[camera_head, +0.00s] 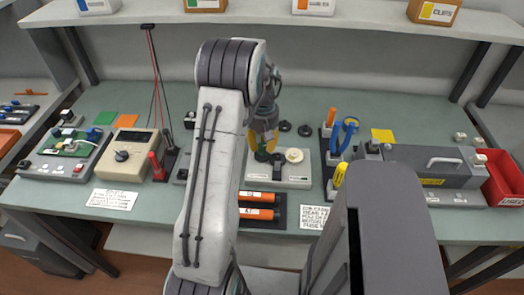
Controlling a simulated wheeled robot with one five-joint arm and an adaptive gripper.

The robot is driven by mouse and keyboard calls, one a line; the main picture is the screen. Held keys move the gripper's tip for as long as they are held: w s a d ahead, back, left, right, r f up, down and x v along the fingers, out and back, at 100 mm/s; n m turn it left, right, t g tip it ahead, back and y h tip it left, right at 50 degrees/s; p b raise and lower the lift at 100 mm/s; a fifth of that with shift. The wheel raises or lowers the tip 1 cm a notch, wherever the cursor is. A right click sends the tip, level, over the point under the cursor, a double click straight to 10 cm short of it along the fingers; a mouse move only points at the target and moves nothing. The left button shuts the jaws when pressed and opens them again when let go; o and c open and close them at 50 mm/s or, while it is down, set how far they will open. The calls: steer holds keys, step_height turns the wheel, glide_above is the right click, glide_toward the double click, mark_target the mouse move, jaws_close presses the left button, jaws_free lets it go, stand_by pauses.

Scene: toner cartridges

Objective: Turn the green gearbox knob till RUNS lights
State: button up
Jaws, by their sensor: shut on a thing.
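My gripper (263,152) points down over the left part of a pale flat unit (291,181) in the middle of the bench. Yellow shows along its fingers. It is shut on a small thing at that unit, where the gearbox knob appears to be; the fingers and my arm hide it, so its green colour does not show. A round cream part (294,155) stands on the same unit, just right of my gripper. No RUNS light can be made out in this view.
Orange toner-like cylinders (257,197) lie in a dark rack in front. A beige meter box (125,155) stands left. Tools with blue and orange handles (349,131), a grey case (435,168) and a red bin (505,180) stand right. A shelf (330,15) runs above.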

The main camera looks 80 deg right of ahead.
steer(key=m, duration=0.7)
steer(key=shift+f, duration=0.1)
steer(key=m, duration=0.7)
steer(key=shift+m, duration=0.3)
steer(key=shift+a, duration=0.1)
steer(key=o, duration=1)
